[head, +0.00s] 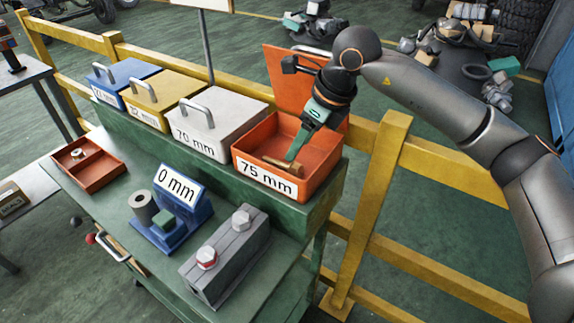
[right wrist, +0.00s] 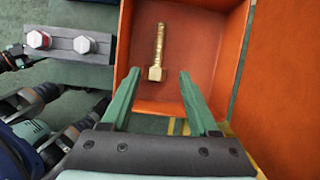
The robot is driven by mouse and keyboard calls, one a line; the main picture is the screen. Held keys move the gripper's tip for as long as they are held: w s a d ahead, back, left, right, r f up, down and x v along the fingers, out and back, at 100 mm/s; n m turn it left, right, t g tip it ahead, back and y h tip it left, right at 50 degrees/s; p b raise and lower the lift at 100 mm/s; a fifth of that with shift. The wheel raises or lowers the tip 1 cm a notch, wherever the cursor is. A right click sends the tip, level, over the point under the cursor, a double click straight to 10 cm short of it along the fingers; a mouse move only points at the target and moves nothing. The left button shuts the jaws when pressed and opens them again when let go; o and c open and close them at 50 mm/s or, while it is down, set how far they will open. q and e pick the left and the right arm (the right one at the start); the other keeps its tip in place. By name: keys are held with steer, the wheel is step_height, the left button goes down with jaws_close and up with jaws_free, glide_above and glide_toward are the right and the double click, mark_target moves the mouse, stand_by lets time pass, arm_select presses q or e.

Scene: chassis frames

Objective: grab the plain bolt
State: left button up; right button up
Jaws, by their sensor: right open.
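A plain brass-coloured bolt (head: 287,165) lies in the open orange bin (head: 318,180) labelled 75 mm. In the right wrist view the bolt (right wrist: 158,48) lies lengthwise on the bin floor, its head toward my gripper. My right gripper (head: 292,152) reaches down into the bin from above. It is open and empty, its green fingers (right wrist: 155,78) spread to either side of the bolt's head end. I cannot tell the exact height gap. A grey block (head: 232,262) on the bench holds a red-marked bolt (head: 207,258) and an unmarked grey one (head: 241,218). My left gripper is not seen.
The bin's orange lid (head: 300,85) stands open behind it. Closed white (head: 218,125), yellow (head: 160,100) and blue (head: 122,80) bins line the shelf to the left. A blue 0 mm stand (head: 172,238) and an orange tray (head: 100,172) sit on the bench. A yellow rail (head: 375,185) runs behind.

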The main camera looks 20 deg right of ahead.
mark_target(288, 165)
steer(key=x, duration=0.4)
steer(key=p+x, duration=0.1)
steer(key=x, duration=0.1)
steer(key=shift+s+a+f, duration=0.2)
steer(key=shift+a, duration=0.05)
steer(key=shift+c, duration=0.3)
jaws_close()
stand_by(0.9)
